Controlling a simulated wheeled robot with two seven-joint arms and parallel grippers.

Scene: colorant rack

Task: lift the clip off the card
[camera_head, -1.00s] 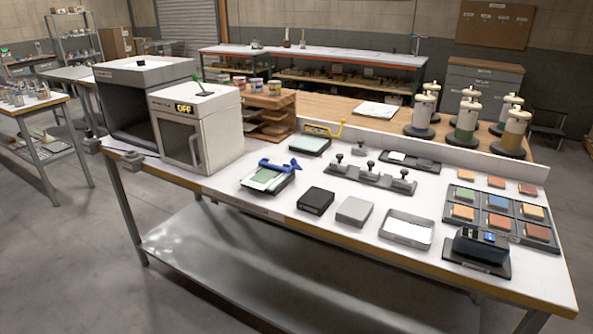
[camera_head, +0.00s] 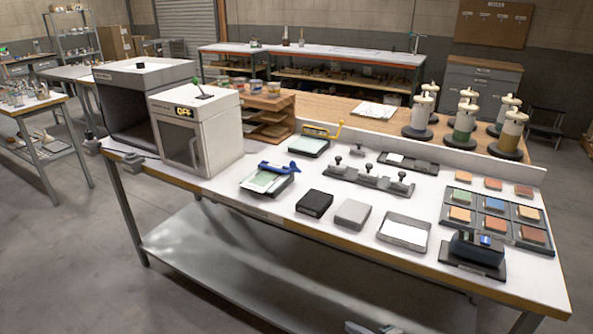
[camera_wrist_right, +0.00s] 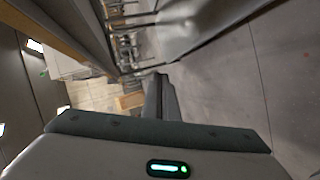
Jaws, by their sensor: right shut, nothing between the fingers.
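A blue clip (camera_head: 279,167) lies across the upper edge of a pale green and white card (camera_head: 264,181) on a dark board (camera_head: 281,188), left of the middle of the bench. A similar board with a pale card (camera_head: 309,146) and a yellow clip (camera_head: 327,131) stands behind it. My right gripper (camera_head: 370,328) just shows at the bottom edge of the head view, below and in front of the bench, well away from both clips. In the right wrist view its dark fingers (camera_wrist_right: 160,96) are together and hold nothing. My left gripper is out of view.
The white bench (camera_head: 226,190) has an oven-like box (camera_head: 197,130) at left. A black block (camera_head: 314,203), a grey block (camera_head: 352,213), a tray (camera_head: 404,232) and a rack of coloured squares (camera_head: 498,218) stand right of the blue clip. A lower shelf (camera_head: 260,270) runs beneath.

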